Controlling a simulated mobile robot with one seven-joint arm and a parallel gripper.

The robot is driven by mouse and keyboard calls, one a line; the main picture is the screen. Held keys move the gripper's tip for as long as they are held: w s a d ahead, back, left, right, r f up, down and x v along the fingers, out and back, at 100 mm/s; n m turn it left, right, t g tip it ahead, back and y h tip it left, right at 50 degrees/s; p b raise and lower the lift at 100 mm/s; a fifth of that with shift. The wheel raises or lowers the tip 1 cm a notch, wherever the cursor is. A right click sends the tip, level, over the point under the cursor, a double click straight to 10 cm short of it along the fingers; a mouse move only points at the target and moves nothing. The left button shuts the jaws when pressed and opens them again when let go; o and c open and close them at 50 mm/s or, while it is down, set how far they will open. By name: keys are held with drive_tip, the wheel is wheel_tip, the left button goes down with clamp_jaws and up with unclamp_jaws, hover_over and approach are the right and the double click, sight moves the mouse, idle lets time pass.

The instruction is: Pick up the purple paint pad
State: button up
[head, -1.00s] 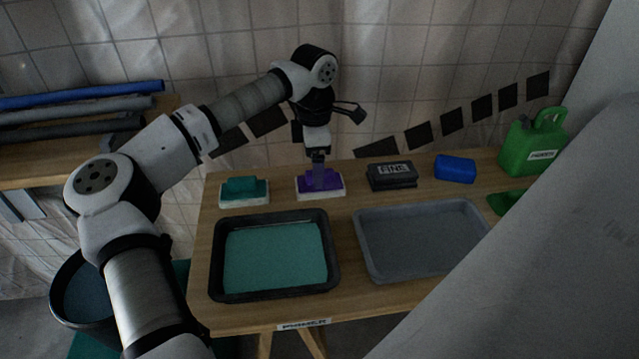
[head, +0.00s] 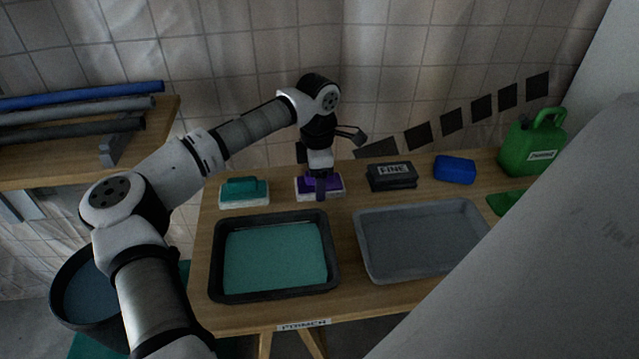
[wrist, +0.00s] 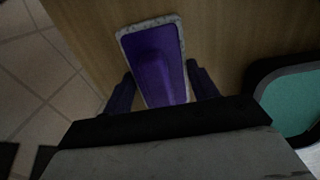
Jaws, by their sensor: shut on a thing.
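The purple paint pad (head: 333,184) has a purple top and a white base. It sits on the wooden table, behind the gap between the two trays. In the wrist view the pad (wrist: 153,60) lies between the two fingers. My gripper (head: 320,190) points down over the pad and is shut on its raised purple grip; it also shows in the wrist view (wrist: 160,84). The gripper hides part of the pad in the head view. The pad's base appears to rest on the table; no gap beneath it is visible.
A teal pad (head: 243,191) is left of it, and a black block marked FINE (head: 391,175) is right. In front stand a black tray with teal paint (head: 334,262) and a grey tray (head: 365,250). A blue block (head: 455,169) and green can (head: 531,146) are farther right.

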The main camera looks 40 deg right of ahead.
drive_tip(key=shift+r, duration=0.15)
drive_tip(key=shift+c, duration=0.3)
wheel_tip(320, 180, up, 20)
drive_tip(key=p, duration=0.1)
drive_tip(key=o, duration=0.3)
drive_tip(key=shift+c, duration=0.9)
drive_tip(key=shift+f, duration=0.25)
